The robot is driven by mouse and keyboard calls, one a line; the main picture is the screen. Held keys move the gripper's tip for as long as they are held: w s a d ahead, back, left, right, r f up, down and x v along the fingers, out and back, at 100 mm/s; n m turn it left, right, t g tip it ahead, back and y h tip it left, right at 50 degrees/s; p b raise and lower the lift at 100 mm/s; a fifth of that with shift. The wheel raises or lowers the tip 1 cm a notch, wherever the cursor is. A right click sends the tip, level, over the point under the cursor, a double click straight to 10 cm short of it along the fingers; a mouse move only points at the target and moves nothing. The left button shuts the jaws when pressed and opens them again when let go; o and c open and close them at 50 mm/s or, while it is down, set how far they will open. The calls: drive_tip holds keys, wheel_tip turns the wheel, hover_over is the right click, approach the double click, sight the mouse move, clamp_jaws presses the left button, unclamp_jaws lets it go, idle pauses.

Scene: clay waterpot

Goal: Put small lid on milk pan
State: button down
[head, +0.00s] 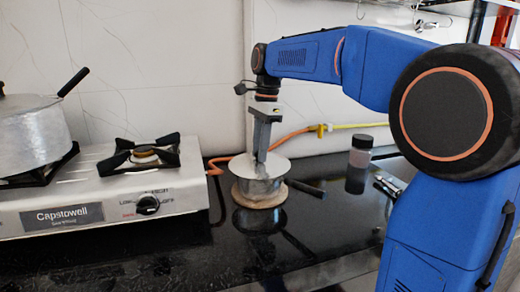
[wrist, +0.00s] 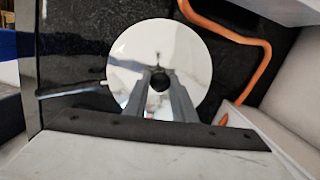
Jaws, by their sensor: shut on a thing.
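The small lid (head: 279,166) is a shiny flat disc with a black knob. It lies level at the top of the milk pan, covering its opening; whether it rests on the rim or hovers just above is hard to tell. The milk pan (head: 262,187) is a small silver pan with a dark handle pointing right, standing on a round wooden board (head: 258,203). My gripper (head: 260,158) points straight down, shut on the lid's knob. In the wrist view, the fingers (wrist: 159,80) close around the knob at the centre of the lid (wrist: 190,55), which hides the pan except its handle (wrist: 70,91).
A gas stove (head: 160,190) stands to the left with a large lidded pot (head: 30,135) on its left burner. An orange hose (head: 290,137) runs behind the pan. A dark-lidded jar (head: 361,152) stands to the right. The black counter in front is clear.

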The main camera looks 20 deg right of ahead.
drive_tip(key=shift+f, duration=0.25)
idle(0.5)
drive_tip(key=c, duration=1.4)
unclamp_jaws()
drive_tip(key=r, duration=0.5)
drive_tip(key=d+r, duration=0.1)
drive_tip(key=r, duration=0.5)
drive_tip(key=d+r, duration=0.1)
drive_tip(key=r, duration=0.5)
drive_tip(key=shift+w+r, duration=0.1)
drive_tip(key=shift+r, duration=0.1)
